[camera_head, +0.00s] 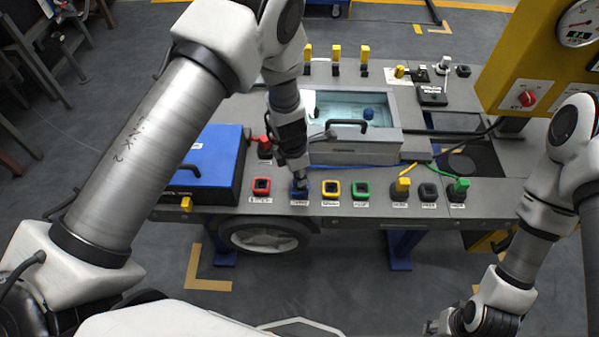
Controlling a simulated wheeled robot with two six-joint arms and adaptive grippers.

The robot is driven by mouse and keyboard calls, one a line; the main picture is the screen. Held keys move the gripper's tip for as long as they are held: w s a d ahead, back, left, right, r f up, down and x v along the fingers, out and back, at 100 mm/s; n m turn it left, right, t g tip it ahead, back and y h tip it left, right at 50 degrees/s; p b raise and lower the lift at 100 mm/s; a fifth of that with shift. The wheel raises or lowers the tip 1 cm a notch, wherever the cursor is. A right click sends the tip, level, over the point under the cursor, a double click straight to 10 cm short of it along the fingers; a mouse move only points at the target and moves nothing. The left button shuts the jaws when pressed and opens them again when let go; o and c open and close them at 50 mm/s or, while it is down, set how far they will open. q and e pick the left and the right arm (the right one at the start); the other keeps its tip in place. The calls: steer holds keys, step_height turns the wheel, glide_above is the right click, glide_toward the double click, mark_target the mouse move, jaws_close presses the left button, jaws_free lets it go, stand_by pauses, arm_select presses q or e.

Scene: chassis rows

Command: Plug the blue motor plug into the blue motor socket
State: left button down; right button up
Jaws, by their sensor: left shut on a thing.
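My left gripper (297,173) points down over the front row of sockets on the grey bench. It is shut on the blue motor plug (299,184), which is mostly hidden by the fingers. The blue motor socket (300,198) is directly below, between the red socket (261,186) and the yellow socket (331,188). The plug is at the socket's mouth; I cannot tell whether it is seated. My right gripper (434,326) is low at the bottom right, away from the bench, and its fingers are too unclear to read.
A green socket (361,190) and plugs with yellow (402,187) and green (460,186) tops stand to the right. A blue box (205,165) is at the left. A grey handled bin (350,152) and a red plug (265,143) stand behind the row.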

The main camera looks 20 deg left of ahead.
arm_select(q)
steer(key=shift+f+b, duration=0.85)
steer(key=shift+f, duration=0.45)
steer(key=c, duration=0.9)
jaws_free()
steer(key=shift+r, duration=0.15)
step_height(320, 180, up, 12)
steer(key=a, duration=0.1)
steer(key=shift+s, duration=0.45)
steer(key=shift+a, duration=0.1)
